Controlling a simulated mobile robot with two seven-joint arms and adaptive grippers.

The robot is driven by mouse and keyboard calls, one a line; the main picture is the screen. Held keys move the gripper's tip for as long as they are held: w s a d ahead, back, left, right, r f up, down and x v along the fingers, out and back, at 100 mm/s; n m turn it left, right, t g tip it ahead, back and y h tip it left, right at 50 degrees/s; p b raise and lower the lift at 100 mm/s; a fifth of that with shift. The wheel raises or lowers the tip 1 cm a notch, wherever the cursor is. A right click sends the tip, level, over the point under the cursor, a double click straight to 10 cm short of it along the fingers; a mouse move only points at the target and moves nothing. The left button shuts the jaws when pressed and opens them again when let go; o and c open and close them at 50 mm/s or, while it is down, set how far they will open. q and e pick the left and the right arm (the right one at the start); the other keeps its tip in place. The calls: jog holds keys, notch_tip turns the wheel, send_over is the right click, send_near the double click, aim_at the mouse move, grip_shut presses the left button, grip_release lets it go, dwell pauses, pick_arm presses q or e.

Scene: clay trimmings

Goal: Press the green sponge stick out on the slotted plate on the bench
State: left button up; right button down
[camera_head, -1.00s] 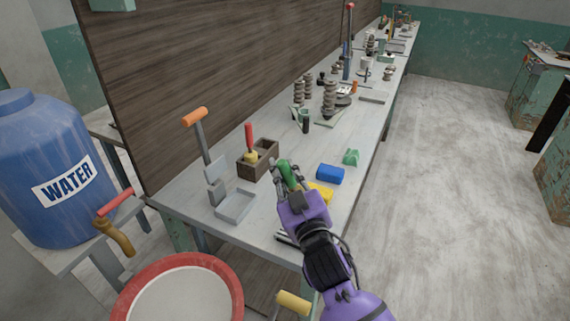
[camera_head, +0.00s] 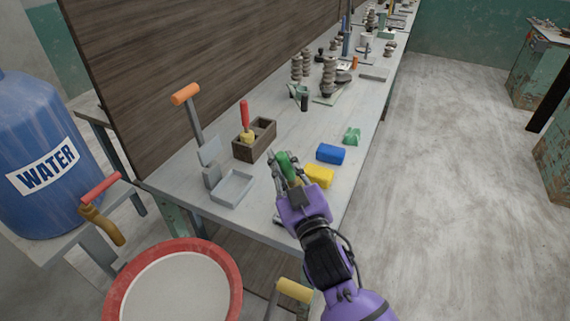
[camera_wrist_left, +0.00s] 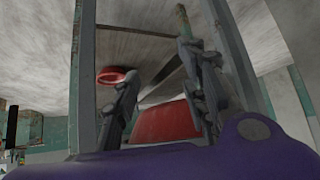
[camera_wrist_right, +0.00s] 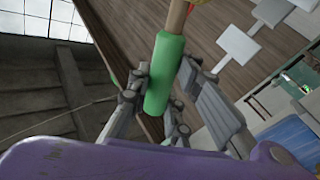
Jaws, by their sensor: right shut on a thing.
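My right gripper (camera_head: 284,170) is shut on the green sponge stick (camera_head: 284,159) above the near part of the bench, left of a yellow block. In the right wrist view the stick (camera_wrist_right: 164,78) is a green cylinder on a wooden rod, tilted between the fingers. A shallow grey tray (camera_head: 233,188) lies on the bench left of the gripper, beside an upright grey plate and an orange-handled rod. I cannot make out slots in it. My left gripper (camera_wrist_left: 165,85) shows only in its wrist view, fingers apart and empty.
A yellow block (camera_head: 320,176), a blue block (camera_head: 330,154) and a green piece (camera_head: 351,135) lie right of the gripper. A wooden box (camera_head: 255,140) with a red-handled tool stands behind. A red-rimmed bucket (camera_head: 229,270) stands in front. Bare bench (camera_head: 305,125) lies farther back.

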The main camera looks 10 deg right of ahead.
pick_arm(q)
jog(key=shift+s+a+f, duration=0.2)
jog(key=shift+s+f, duration=0.25)
jog(key=shift+s, duration=0.25)
pick_arm(e)
jog(key=shift+f, duration=0.3)
pick_arm(q)
jog(key=shift+w+d, duration=0.35)
jog(key=shift+w, duration=0.1)
pick_arm(e)
jog(key=shift+f, duration=0.3)
pick_arm(q)
jog(key=shift+f+b, duration=0.1)
jog(key=shift+b, duration=0.2)
jog(key=shift+s+a+f+g, duration=0.2)
jog(key=shift+s+a+g, duration=0.15)
jog(key=shift+s, duration=0.4)
pick_arm(e)
jog(key=shift+f, duration=0.25)
pick_arm(q)
jog(key=shift+w+r, duration=0.1)
